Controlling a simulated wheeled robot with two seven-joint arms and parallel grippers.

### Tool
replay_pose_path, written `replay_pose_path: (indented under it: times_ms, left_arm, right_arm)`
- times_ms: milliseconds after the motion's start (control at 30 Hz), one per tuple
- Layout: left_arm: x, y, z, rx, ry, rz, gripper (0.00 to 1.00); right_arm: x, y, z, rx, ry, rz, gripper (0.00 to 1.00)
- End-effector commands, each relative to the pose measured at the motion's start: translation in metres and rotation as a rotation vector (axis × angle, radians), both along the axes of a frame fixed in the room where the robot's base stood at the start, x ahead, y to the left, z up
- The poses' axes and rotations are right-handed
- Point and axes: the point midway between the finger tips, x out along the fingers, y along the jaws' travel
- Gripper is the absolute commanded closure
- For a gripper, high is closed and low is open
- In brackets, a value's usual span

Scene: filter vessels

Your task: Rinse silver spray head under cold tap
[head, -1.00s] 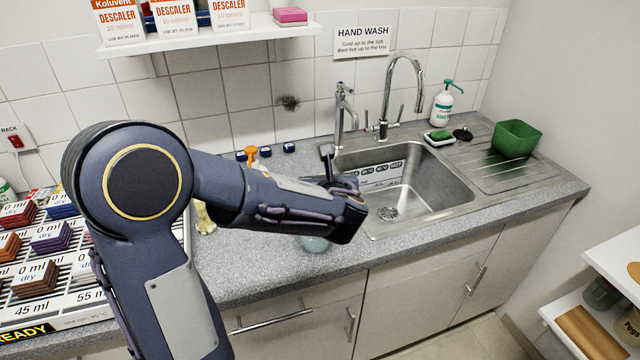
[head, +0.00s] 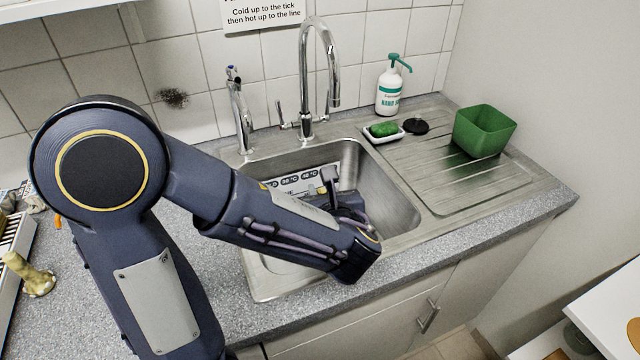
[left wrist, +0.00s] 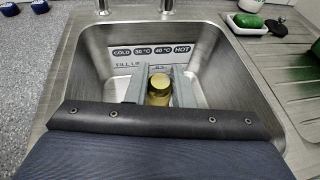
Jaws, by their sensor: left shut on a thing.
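My left gripper (left wrist: 159,92) is inside the sink basin in the left wrist view. Its two grey fingers are shut on a small round olive-yellow thing (left wrist: 159,84); I see no silver spray head that I can make out. In the head view my left forearm hides most of the gripper and the held thing. The steel sink (head: 398,207) has a temperature label on its back wall. A short tap (head: 239,115) with a blue mark on top stands behind the basin's left, beside a tall swan-neck tap (head: 308,75). No water shows running. My right gripper is out of view.
Green soap (head: 383,129), a pump bottle (head: 390,92), a black round plug (head: 416,126) and a green tub (head: 485,130) stand right of the basin. A yellowish object (head: 30,274) stands at far left. The drainer's front is clear.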

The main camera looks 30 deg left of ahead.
Motion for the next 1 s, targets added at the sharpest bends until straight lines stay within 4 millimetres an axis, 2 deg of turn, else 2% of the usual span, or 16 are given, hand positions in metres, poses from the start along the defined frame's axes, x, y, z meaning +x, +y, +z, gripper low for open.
replay_pose_path:
  times_ms: [267, 1000]
  left_arm:
    - [0.016, 0.003, -0.005, 0.000, 0.001, 0.001, 1.00]
    - [0.088, 0.018, -0.018, 0.000, 0.000, 0.001, 1.00]
  right_arm:
    - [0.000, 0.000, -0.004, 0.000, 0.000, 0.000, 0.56]
    - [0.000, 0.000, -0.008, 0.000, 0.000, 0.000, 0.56]
